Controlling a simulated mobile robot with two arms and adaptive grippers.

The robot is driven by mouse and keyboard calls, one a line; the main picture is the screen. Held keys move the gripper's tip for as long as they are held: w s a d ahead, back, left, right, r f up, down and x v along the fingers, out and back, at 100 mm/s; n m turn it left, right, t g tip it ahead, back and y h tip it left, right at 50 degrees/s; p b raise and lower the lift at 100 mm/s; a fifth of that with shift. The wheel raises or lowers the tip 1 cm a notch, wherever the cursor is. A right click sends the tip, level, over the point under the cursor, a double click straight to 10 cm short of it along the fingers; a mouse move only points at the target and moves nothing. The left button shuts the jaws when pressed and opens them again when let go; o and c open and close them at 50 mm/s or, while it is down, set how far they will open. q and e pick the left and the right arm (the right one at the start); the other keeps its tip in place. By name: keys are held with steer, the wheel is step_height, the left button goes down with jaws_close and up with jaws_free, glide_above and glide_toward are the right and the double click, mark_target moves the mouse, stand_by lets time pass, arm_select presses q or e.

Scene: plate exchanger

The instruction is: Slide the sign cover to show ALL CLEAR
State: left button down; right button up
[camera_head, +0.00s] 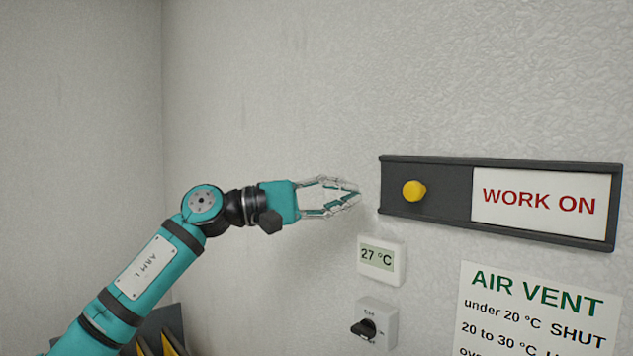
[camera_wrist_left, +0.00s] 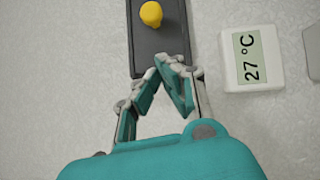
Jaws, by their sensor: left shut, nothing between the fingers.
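The sign (camera_head: 547,238) is a dark framed rail on the wall at the right of the head view. Its dark sliding cover (camera_head: 447,199) sits at the left end of the frame, with a round yellow knob (camera_head: 414,191) on it. The right part of the sign shows a white panel (camera_head: 541,203) reading WORK ON in red. My left gripper (camera_head: 357,194) is shut and empty, just left of the sign's left end. In the left wrist view the fingertips (camera_wrist_left: 172,64) are near the end of the dark cover (camera_wrist_left: 158,36), below the yellow knob (camera_wrist_left: 151,14). Whether they touch it I cannot tell.
A thermostat display (camera_head: 380,260) reading 27 °C is below the sign's left end. A rotary switch (camera_head: 374,324) is under it. A white AIR VENT notice (camera_head: 538,310) hangs below the sign. The wall left of the sign is bare.

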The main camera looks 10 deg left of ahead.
mark_target(416, 191)
arm_select(q)
steer(key=d+p, duration=0.1)
steer(key=d, duration=0.1)
steer(key=d+p, duration=0.1)
steer(key=s+d+r+p, duration=0.1)
steer(key=d, duration=0.1)
steer(key=shift+s+d, duration=0.1)
steer(key=shift+d, duration=0.25)
arm_select(e)
steer(key=r, duration=0.1)
steer(key=a+r, duration=0.2)
steer(key=r, duration=0.1)
arm_select(q)
steer(key=shift+f, duration=0.15)
arm_select(e)
steer(key=shift+w+d, duration=0.1)
steer(key=shift+d, duration=0.1)
